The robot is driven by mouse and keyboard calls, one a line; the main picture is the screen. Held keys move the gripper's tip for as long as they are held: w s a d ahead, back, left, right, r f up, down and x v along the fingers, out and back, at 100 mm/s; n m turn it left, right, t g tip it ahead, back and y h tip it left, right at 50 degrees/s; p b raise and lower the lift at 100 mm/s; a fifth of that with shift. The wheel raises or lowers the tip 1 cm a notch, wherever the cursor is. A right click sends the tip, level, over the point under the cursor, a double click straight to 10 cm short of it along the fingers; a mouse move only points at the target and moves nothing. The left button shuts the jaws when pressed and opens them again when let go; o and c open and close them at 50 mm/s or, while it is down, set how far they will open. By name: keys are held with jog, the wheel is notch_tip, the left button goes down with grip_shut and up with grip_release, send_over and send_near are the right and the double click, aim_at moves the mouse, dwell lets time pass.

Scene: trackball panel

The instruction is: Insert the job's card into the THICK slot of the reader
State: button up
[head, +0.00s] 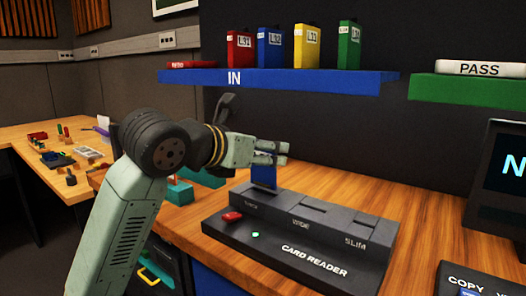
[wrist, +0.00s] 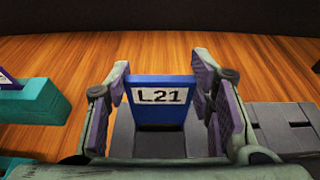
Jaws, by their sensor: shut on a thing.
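A blue card (head: 264,177) hangs upright below my gripper (head: 268,151) in the head view. In the wrist view the card, labelled L21 (wrist: 160,97), stands between the two fingers of my gripper (wrist: 160,85), which is shut on it. The dark card reader (head: 318,258) lies on the wooden desk. Its raised rear block has slots marked WIDE and SLIM; the left slot's label is small and hard to read. The card is over that left slot, its lower edge at the block's top. I cannot tell whether it is inside.
The reader has a red button (head: 232,216) and a lit green light (head: 255,235). A blue IN shelf (head: 290,78) with several coloured cards is above, and a green shelf (head: 468,90) with a PASS sign is right. A teal holder (wrist: 35,103) stands left of the reader.

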aim_at(262, 176)
jog(key=shift+f+b, duration=2.4)
jog(key=shift+f, duration=0.45)
jog(key=o, duration=1.2)
jog(key=shift+o, duration=0.2)
jog(key=shift+r, duration=0.1)
jog(key=v, duration=1.2)
jog(key=shift+s, duration=0.1)
